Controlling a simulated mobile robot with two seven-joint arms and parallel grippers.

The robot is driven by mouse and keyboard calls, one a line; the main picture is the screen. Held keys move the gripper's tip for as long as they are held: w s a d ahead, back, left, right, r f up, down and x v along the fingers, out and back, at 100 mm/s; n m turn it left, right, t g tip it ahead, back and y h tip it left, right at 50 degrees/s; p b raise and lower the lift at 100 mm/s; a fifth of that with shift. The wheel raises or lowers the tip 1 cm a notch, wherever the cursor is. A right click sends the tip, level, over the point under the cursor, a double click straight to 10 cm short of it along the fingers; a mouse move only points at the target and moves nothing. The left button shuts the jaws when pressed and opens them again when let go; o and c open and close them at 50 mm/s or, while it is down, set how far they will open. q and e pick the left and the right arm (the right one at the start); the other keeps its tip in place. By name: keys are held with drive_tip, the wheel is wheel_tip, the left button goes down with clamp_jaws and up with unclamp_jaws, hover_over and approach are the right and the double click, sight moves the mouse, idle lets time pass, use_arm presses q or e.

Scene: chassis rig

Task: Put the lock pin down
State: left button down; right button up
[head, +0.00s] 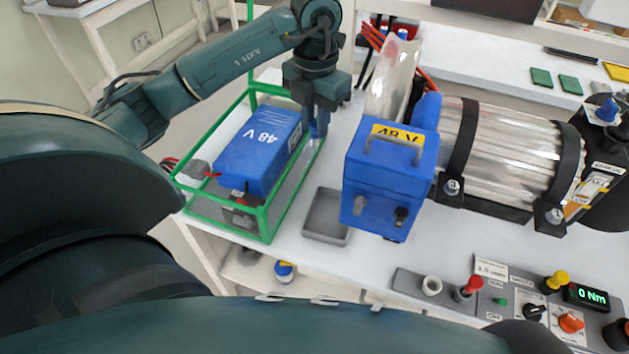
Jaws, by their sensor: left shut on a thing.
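My left gripper (317,125) points down at the right rim of the green frame (268,205), beside the blue 48 V battery (258,150). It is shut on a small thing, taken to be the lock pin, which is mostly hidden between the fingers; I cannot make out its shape. A shallow grey tray (309,234) lies on the white table just below and right of the gripper, and it looks empty. My right gripper is not in view.
A control panel (500,300) with a red knob (468,288) and torque display (586,296) sits at the front right. Bare table shows around the tray.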

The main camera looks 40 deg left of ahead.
use_arm(q)
drive_tip(key=f, duration=0.5)
drive_tip(key=d+f+p, duration=0.1)
drive_tip(key=f, duration=1.1)
drive_tip(key=shift+d+f, duration=0.2)
drive_tip(key=shift+d, duration=0.15)
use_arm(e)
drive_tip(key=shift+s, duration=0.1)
use_arm(q)
drive_tip(key=shift+f, duration=0.2)
drive_tip(key=c, duration=1.3)
unclamp_jaws()
drive_tip(key=shift+r, duration=0.1)
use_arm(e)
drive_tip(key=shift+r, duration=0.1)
